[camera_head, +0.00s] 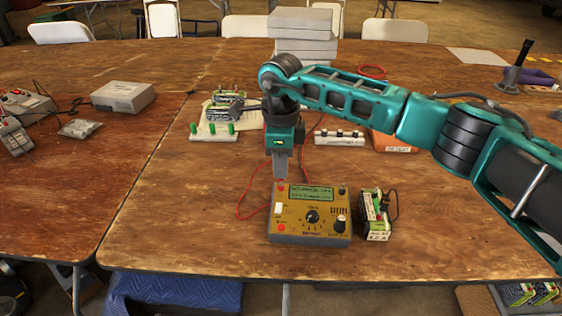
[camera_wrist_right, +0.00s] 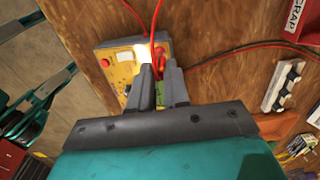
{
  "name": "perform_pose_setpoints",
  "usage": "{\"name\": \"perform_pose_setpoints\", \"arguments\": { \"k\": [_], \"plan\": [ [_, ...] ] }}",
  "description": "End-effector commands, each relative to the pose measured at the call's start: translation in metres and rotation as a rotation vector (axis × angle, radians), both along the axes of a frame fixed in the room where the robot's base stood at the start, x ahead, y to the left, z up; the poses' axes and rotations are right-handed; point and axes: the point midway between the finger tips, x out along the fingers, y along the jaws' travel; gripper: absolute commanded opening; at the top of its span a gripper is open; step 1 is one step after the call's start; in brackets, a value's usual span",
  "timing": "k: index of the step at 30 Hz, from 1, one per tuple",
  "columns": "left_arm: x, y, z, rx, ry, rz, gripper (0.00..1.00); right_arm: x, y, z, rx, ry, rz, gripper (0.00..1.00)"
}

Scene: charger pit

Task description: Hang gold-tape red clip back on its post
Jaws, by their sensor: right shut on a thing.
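My right gripper (camera_head: 281,177) points down just above the back left corner of the yellow charger (camera_head: 312,232). It is shut on a thin red piece, seen between the fingers in the right wrist view (camera_wrist_right: 160,72); this looks like the red clip (camera_wrist_right: 159,53). A red lead runs up from it. The fingers hide most of the clip, and I cannot make out gold tape. The charger has a display, a dark knob and red buttons or posts; it also shows in the right wrist view (camera_wrist_right: 121,72). I cannot tell which post is the clip's. My left gripper is not in view.
A battery pack (camera_head: 377,222) stands right of the charger. Behind are a white strip with green posts (camera_head: 213,136), another with dark posts (camera_head: 339,138), an orange box (camera_head: 394,144) and stacked white boxes (camera_head: 303,35). The table in front left is clear.

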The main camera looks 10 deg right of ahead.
Motion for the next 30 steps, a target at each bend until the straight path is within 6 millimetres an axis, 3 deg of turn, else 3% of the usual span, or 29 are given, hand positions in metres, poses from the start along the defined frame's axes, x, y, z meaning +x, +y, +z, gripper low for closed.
{"name": "perform_pose_setpoints", "arguments": {
  "k": [3, 4, 12, 26, 30],
  "plan": [
    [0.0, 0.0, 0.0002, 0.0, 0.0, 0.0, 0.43, 0.0, -0.0001, 0.0001, 0.0, 0.0, 0.0, 0.0],
    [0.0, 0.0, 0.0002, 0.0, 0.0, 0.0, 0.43, 0.0, -0.0001, 0.0, 0.0, 0.0, 0.0, 0.19],
    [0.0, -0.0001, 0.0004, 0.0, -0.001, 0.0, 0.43, -0.0001, -0.0001, -0.0001, 0.0, 0.0, 0.0, 0.45],
    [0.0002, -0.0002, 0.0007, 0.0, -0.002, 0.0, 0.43, -0.0002, 0.0, -0.0003, 0.0, 0.001, 0.0, 0.46],
    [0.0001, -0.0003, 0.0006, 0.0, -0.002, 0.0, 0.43, -0.0002, 0.0001, -0.0003, 0.0, 0.001, 0.0, 0.56]
  ]
}}
